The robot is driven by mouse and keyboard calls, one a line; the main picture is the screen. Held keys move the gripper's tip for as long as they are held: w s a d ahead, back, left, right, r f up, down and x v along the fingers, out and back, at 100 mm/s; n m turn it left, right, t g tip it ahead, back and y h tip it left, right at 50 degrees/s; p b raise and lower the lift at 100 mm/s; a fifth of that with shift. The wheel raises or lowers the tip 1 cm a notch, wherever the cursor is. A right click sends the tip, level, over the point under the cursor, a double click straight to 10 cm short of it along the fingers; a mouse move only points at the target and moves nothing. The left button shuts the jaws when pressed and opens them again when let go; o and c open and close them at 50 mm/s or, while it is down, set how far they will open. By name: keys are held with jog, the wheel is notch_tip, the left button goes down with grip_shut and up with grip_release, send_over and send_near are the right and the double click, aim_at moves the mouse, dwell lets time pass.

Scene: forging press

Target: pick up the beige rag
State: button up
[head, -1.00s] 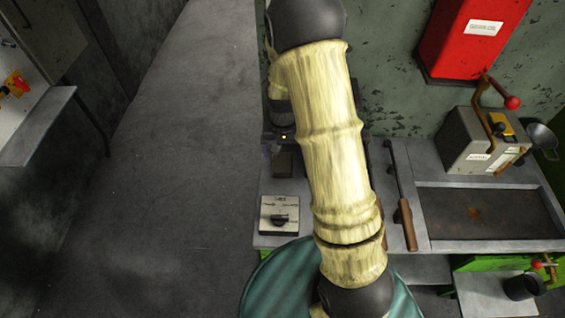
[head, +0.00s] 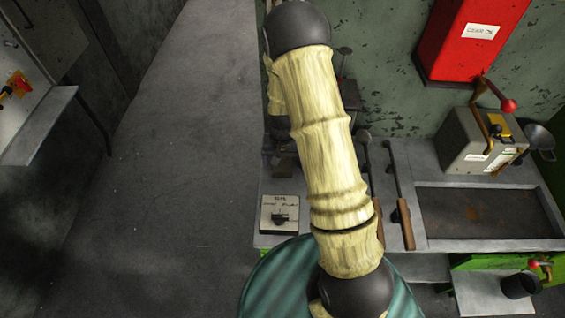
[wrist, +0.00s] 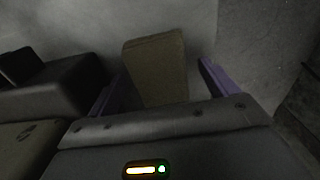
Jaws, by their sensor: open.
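A folded-looking, dull brownish-beige piece, which appears to be the beige rag (wrist: 156,80), shows in the wrist view. It lies between the two purple fingers of my gripper (wrist: 163,68), with a gap visible on its right side. The gripper is open. The dim light hides whether a finger touches the piece. In the head view my arm covers the gripper, and I cannot make out the rag there.
The grey workbench (head: 405,158) holds a switch box (head: 280,214), wooden-handled tools (head: 403,225), a sunken dark tray (head: 485,213) and a grey lever box (head: 478,142). A red box (head: 463,40) hangs on the wall. Dark blocks (wrist: 62,88) stand left of the gripper.

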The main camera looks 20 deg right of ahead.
jog(key=shift+c, duration=0.3)
jog(key=c, duration=1)
notch_tip(320, 180, up, 10)
jog(key=b, duration=0.1)
dwell(0.3)
